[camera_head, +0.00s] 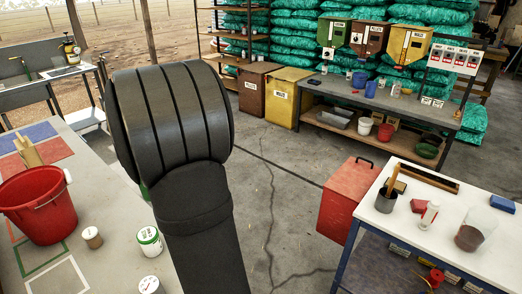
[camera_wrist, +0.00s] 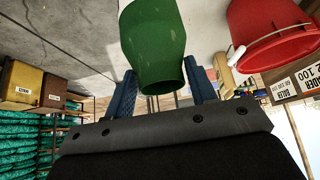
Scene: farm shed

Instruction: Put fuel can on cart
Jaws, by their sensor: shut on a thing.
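My gripper (camera_wrist: 162,88) shows in the wrist view with its two blue fingers on either side of a green rounded container (camera_wrist: 152,38), and is shut on it. This may be the fuel can; its label and full shape do not show. In the head view my dark arm hides the gripper and most of the container; only a green sliver (camera_head: 145,193) shows beside the arm, over the left table. A white-topped, blue-framed stand (camera_head: 445,232) at the right looks like the cart; its wheels are not visible. Jars, a cup and tools stand on it.
A red box with a handle (camera_head: 345,200) stands beside the stand. Floor between is clear. A cluttered workbench (camera_head: 385,103) is behind.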

